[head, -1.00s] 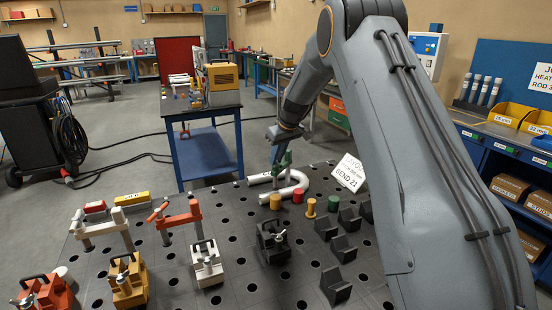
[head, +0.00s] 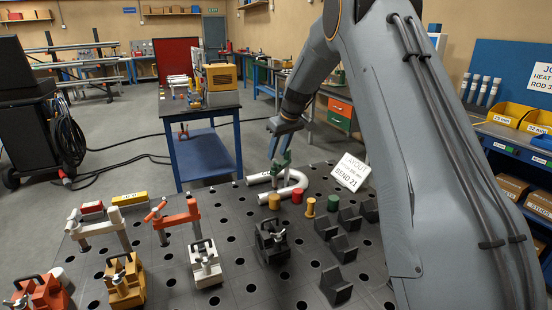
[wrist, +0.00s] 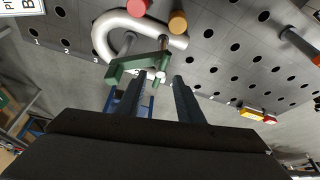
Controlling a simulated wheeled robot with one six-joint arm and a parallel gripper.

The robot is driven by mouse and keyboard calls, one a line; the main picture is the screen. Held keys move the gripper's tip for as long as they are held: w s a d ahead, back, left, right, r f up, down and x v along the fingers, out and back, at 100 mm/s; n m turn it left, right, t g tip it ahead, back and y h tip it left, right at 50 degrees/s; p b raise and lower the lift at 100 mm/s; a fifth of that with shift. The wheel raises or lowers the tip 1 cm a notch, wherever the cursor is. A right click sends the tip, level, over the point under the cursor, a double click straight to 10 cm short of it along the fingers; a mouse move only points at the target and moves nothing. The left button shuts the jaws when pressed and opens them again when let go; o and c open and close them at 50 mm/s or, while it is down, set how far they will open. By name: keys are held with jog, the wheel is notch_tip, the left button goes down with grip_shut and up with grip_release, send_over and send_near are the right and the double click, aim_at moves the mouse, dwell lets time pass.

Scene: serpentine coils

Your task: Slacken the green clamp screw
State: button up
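The green clamp (head: 281,165) stands at the far edge of the perforated black table, at the pale bent tube (head: 290,192). In the wrist view, the green clamp (wrist: 138,66) lies across the tube (wrist: 100,38), with a pale round end and a short green part near the fingertips. My gripper (wrist: 162,80) is open, its two dark fingers apart with nothing clearly held between them. The fingertips are just short of the clamp in that view. In the head view my gripper (head: 272,150) is small and close above the clamp, so contact cannot be told.
Yellow (head: 274,202) and red (head: 297,196) pegs stand close to the tube. Orange (head: 178,218) and white-and-red (head: 98,226) clamps stand left. A black toggle block (head: 271,240) and several black angle blocks stand in front. A white sign (head: 349,172) is at right.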

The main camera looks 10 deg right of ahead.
jog(key=shift+b+v, duration=0.7)
jog(key=shift+v, duration=1.65)
